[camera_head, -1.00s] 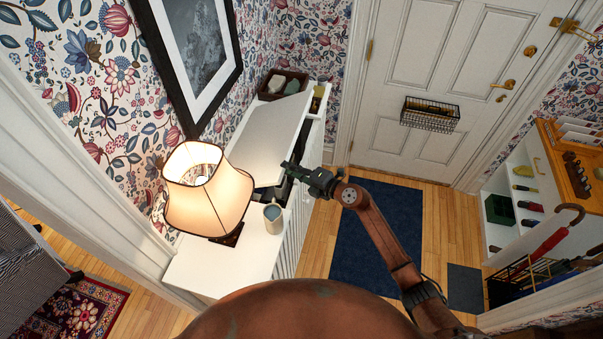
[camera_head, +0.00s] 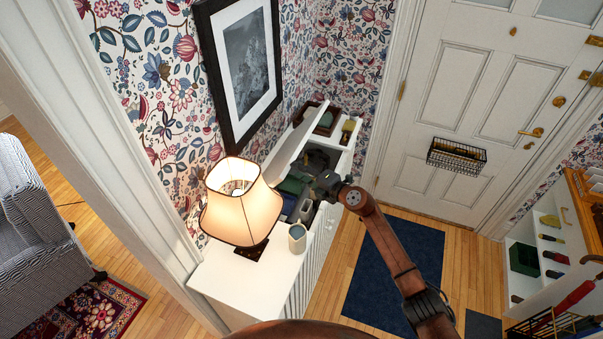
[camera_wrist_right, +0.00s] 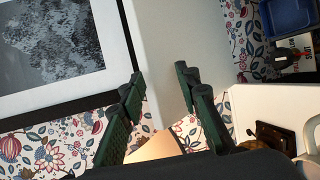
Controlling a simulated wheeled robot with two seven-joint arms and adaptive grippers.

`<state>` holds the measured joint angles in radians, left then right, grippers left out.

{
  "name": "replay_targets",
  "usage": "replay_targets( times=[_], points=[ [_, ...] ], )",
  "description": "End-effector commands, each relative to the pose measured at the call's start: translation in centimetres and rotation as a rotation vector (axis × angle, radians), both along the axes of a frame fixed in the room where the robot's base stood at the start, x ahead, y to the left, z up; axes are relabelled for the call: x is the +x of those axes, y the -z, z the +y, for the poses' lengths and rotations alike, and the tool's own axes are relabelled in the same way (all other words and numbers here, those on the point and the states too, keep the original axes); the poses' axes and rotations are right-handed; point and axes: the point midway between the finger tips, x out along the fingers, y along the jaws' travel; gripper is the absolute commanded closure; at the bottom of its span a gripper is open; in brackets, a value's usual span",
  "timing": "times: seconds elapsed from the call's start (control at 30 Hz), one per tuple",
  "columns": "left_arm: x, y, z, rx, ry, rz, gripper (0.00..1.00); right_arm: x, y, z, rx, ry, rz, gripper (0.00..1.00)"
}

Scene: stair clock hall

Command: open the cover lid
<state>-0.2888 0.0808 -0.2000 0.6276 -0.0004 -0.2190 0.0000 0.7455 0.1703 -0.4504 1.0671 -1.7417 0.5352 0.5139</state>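The white cover lid (camera_head: 291,140) of the narrow wall cabinet is tilted steeply up toward the wall, and the compartment under it shows. In the right wrist view the pale lid panel (camera_wrist_right: 185,40) lies beyond the fingers. My right gripper (camera_head: 314,186) is at the front of the opening, below and in front of the raised lid. Whether a finger touches the lid cannot be told. My left gripper is not in view.
A lit lamp (camera_head: 239,207) and a mug (camera_head: 297,238) stand on the fixed cabinet top (camera_head: 222,277), close to my right gripper. Dark and green items (camera_head: 291,186) lie in the compartment. A framed picture (camera_head: 243,75) hangs above.

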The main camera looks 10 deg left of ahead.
Motion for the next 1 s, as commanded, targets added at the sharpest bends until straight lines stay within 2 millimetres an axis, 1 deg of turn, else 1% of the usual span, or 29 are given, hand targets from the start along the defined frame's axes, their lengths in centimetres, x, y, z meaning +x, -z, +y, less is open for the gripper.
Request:
replay_targets(
  times=[0.03, 0.1, 0.17, 0.27, 0.37, 0.53, 0.8, 0.9, 1.0],
  points=[
    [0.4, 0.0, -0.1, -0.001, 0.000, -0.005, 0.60, 0.0, 0.0, 0.0, -0.001, 0.000, 0.001, 0.68],
    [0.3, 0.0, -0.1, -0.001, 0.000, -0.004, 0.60, 0.0, 0.0, -0.1, -0.001, 0.001, 0.000, 0.68],
    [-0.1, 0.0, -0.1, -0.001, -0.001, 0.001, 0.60, 0.0, 0.0, -0.1, -0.001, 0.001, 0.000, 0.68],
    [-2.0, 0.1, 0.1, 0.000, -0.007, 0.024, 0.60, 0.0, 0.0, -0.2, -0.001, 0.002, 0.000, 0.68],
    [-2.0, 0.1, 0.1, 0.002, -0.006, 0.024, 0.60, -0.2, -0.1, -0.7, -0.002, 0.003, -0.002, 0.68],
    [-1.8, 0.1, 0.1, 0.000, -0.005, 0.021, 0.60, -1.6, -0.6, -2.6, -0.005, 0.002, -0.002, 0.68],
    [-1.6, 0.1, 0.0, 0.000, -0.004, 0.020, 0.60, -4.9, -2.0, -6.9, -0.003, 0.001, -0.002, 0.68],
    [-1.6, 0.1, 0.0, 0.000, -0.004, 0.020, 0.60, -5.8, -2.4, -8.1, -0.002, 0.002, 0.000, 0.68],
    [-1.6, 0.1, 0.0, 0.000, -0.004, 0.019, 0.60, -6.5, -2.7, -8.9, -0.002, 0.001, -0.001, 0.68]
  ],
)
